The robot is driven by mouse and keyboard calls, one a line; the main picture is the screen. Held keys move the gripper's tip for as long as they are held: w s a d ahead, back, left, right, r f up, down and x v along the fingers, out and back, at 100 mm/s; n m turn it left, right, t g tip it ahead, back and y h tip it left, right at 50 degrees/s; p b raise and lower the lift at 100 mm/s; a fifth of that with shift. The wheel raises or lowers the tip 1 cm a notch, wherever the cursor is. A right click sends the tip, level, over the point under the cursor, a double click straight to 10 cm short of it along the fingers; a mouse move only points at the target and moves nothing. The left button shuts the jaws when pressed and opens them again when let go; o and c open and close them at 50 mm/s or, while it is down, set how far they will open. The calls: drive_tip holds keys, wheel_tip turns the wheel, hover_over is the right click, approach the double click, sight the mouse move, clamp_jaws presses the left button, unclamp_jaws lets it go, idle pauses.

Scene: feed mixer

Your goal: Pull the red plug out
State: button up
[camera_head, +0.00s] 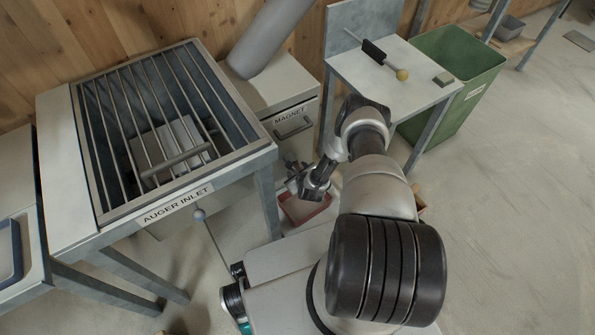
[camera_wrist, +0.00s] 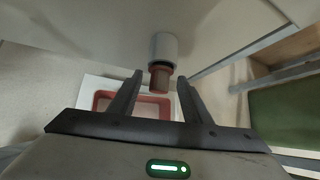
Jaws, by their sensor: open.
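The red plug (camera_wrist: 160,79) sits in the end of a short grey pipe (camera_wrist: 164,47) in the wrist view. Its dull red-brown body sticks out toward me, with a brighter red ring at the pipe. My gripper (camera_wrist: 159,77) is open, with one finger on each side of the plug. Gaps show between the plug and both fingers; I cannot tell exactly how deep the plug lies between them. In the head view my gripper (camera_head: 296,174) is low beside the auger inlet stand, and I cannot make out the plug there.
A red-rimmed tray (camera_wrist: 98,101) lies below the pipe; it also shows in the head view (camera_head: 322,212). The auger inlet (camera_head: 166,206) is at left, the magnet box (camera_head: 309,106) behind. A side table (camera_head: 420,92) and green bin (camera_head: 478,62) stand at upper right. Floor at right is clear.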

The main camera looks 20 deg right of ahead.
drive_tip(key=c, duration=1)
drive_tip(key=shift+s, duration=0.15)
drive_tip(key=shift+s+d+f, duration=0.1)
drive_tip(key=shift+s+d, duration=0.1)
drive_tip(key=shift+s, duration=0.55)
drive_tip(key=shift+s, duration=0.25)
